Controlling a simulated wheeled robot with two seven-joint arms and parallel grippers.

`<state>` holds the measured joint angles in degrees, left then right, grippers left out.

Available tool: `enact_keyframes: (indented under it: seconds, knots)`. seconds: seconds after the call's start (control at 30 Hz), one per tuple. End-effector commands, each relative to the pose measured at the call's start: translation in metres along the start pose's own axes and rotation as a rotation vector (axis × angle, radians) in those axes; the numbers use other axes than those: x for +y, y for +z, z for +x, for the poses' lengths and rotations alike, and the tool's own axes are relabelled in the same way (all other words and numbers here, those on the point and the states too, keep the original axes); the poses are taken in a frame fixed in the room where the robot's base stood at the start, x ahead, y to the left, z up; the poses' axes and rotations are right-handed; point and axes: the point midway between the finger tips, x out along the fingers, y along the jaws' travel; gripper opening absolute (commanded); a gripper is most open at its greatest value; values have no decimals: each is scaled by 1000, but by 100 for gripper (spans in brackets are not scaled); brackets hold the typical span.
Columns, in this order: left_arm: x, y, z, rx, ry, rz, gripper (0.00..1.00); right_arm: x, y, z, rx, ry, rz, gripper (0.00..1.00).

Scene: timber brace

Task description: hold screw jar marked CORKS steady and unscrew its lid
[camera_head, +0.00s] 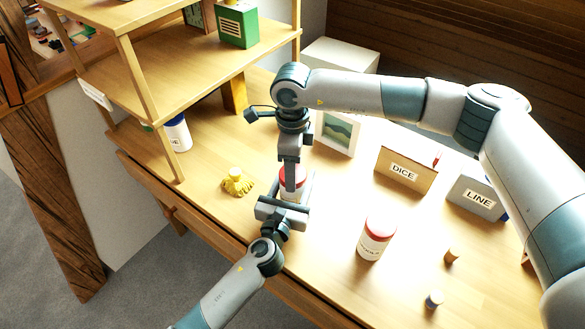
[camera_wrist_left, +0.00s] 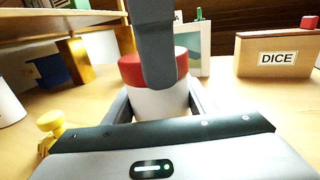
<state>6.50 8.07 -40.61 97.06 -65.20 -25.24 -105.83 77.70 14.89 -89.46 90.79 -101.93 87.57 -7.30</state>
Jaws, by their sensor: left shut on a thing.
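A white jar with a red lid (camera_wrist_left: 128,70) stands on the table between the fingers of my left gripper (camera_head: 288,196), which is shut on its body. In the head view the jar (camera_head: 285,183) is mostly hidden behind my grippers, and its label does not show. My right gripper (camera_head: 292,178) points down from above at the lid. One of its fingers covers the lid's near side in the left wrist view; the other is hidden, so I cannot tell whether it grips. A second white jar with a red lid (camera_head: 376,238) stands apart to the right, its label too small to read surely.
A yellow object (camera_head: 237,183) lies left of the held jar. A DICE box (camera_head: 404,170), a LINE box (camera_head: 475,197) and a framed picture (camera_head: 338,132) stand behind and right. Two small stoppers (camera_head: 452,256) (camera_head: 434,299) stand at front right. A wooden shelf (camera_head: 190,70) rises at left.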

Motion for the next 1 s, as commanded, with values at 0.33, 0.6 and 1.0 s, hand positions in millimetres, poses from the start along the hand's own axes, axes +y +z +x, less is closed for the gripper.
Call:
enact_keyframes:
  seconds: [0.33,0.6,1.0]
  knots:
    - [-1,-1,0,1,-1,0,0,0,0,-1,0,-2,-540,26]
    - [-1,-1,0,1,-1,0,0,0,0,-2,0,-2,-959,26]
    - [-1,-1,0,1,-1,0,0,-1,0,-2,1,-3,-1580,26]
